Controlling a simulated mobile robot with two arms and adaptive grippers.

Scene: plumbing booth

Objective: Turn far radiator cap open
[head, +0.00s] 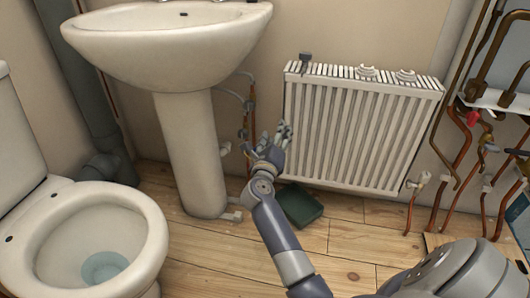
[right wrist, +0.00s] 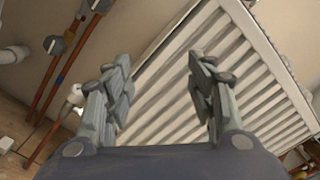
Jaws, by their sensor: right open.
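The white radiator (head: 355,130) hangs on the wall and also fills the middle and right of the right wrist view (right wrist: 225,75). My right gripper (head: 281,136) is open and empty, in front of the radiator's lower left edge. In the right wrist view its two fingers (right wrist: 158,75) stand apart with the radiator behind them. A white valve cap (right wrist: 75,95) on a copper pipe shows just left of the left finger, apart from the gap between the fingers. I cannot make it out in the head view, where the gripper covers that area. Another white valve (head: 418,182) sits at the radiator's lower right. My left gripper is not in view.
A white sink on a pedestal (head: 190,150) stands left of my gripper, and a toilet (head: 140,225) is farther left. A dark green box (head: 300,205) lies on the floor below the radiator. Copper pipes (head: 460,150) run up the right wall. Wooden floor is open in front.

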